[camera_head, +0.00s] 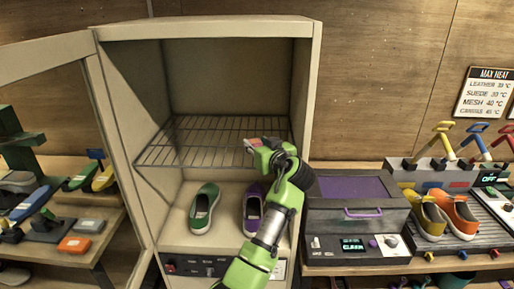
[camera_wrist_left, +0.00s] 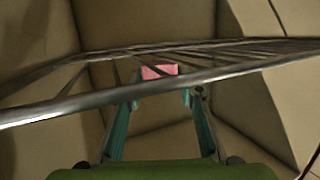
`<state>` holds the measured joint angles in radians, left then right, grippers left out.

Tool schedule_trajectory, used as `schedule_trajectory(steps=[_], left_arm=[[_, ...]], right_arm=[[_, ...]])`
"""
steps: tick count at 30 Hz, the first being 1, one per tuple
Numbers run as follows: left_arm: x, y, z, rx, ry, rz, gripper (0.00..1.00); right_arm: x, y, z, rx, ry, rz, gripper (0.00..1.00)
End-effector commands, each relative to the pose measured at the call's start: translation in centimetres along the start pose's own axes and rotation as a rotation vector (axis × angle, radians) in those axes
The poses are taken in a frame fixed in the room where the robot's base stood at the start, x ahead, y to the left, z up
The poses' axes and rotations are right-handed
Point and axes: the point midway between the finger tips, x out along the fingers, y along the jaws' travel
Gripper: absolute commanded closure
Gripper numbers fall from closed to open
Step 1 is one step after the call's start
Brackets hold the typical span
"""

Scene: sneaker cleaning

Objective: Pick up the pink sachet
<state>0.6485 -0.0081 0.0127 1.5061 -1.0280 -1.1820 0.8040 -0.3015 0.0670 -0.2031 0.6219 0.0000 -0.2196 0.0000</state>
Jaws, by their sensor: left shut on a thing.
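The pink sachet (camera_wrist_left: 158,71) is small and sits between the fingertips of my left gripper (camera_wrist_left: 160,90) in the left wrist view. In the head view the left gripper (camera_head: 258,143) is shut on the sachet, of which a small pinkish patch shows at its tip. The gripper is inside the open cabinet, at the right front part of the wire rack (camera_head: 190,152). A rack bar crosses in front of the fingers in the wrist view; whether they touch cannot be told. My right gripper is not in view.
A green shoe (camera_head: 204,208) and a purple shoe (camera_head: 252,212) stand on the cabinet floor below the rack. The cabinet door (camera_head: 100,120) is open at left. A box with a purple lid (camera_head: 352,188) stands at right, near a shoe stand (camera_head: 485,205).

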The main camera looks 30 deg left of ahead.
Motion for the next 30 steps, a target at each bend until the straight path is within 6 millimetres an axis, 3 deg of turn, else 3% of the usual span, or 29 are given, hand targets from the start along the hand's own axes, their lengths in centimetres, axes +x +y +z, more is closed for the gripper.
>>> schedule_trajectory(steps=[5, 12, 21, 30], left_arm=[[-0.5, 0.0, -2.0, -0.011, 0.005, 0.002, 0.84], [-6.8, -0.8, -6.9, -0.013, 0.006, 0.007, 0.84], [-13.7, -2.1, -8.4, -0.007, 0.003, 0.004, 0.84], [-15.9, -2.5, -9.2, -0.003, 0.003, 0.001, 0.84]], right_arm=[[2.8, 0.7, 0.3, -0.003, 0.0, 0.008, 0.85], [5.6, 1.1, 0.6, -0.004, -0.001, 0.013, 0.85], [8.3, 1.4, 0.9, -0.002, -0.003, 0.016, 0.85], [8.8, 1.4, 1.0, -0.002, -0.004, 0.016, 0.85]])
